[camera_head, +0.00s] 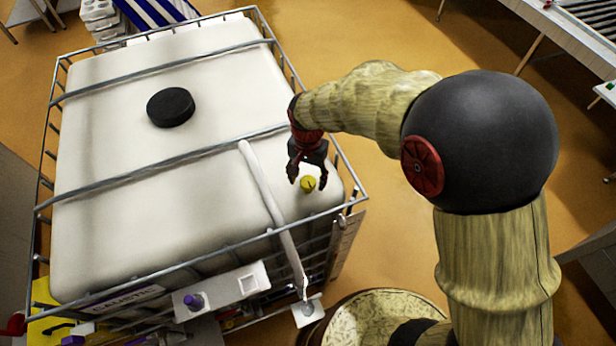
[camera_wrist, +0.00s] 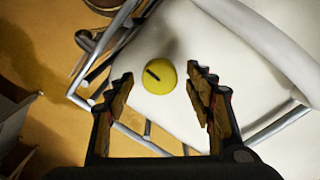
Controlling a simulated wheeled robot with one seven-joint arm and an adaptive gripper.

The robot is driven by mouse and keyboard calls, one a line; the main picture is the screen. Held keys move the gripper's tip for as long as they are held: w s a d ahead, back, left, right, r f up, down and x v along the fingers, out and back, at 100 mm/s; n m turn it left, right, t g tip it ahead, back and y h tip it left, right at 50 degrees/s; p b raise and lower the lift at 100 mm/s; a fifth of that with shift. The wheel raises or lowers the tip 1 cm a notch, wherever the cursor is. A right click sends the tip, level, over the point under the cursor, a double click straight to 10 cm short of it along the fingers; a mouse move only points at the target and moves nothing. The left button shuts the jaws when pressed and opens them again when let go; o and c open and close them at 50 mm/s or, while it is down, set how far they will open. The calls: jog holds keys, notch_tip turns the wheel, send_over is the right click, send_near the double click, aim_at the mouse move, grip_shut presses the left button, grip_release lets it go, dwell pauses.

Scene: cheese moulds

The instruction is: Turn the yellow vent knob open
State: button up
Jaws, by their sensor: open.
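The yellow vent knob (camera_head: 308,184) sits on top of the white tank (camera_head: 110,200), near its right front corner. In the wrist view the knob (camera_wrist: 159,76) is round with a short dark slanted mark on its face. My gripper (camera_head: 308,178) is open and empty, just above and around the knob in the head view. In the wrist view my gripper (camera_wrist: 160,82) has its two fingers apart, with the knob showing between and slightly beyond the tips. I cannot tell whether either finger touches it.
A white pipe (camera_head: 265,188) runs across the tank top left of the knob and down its front. Metal cage bars (camera_head: 305,88) edge the tank. A large black cap (camera_head: 171,107) lies farther back.

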jog(key=shift+f, duration=0.15)
jog(key=shift+c, duration=1)
jog(key=c, duration=1)
jog(key=shift+n, duration=0.3)
jog(key=n+b, duration=0.1)
jog(key=n, duration=0.2)
jog(key=shift+n, duration=0.4)
jog(key=n+b, duration=0.1)
jog(key=n, duration=0.3)
jog(key=shift+n, duration=0.3)
jog(key=n+b, duration=0.1)
jog(key=n, duration=0.3)
jog(key=shift+n, duration=2.4)
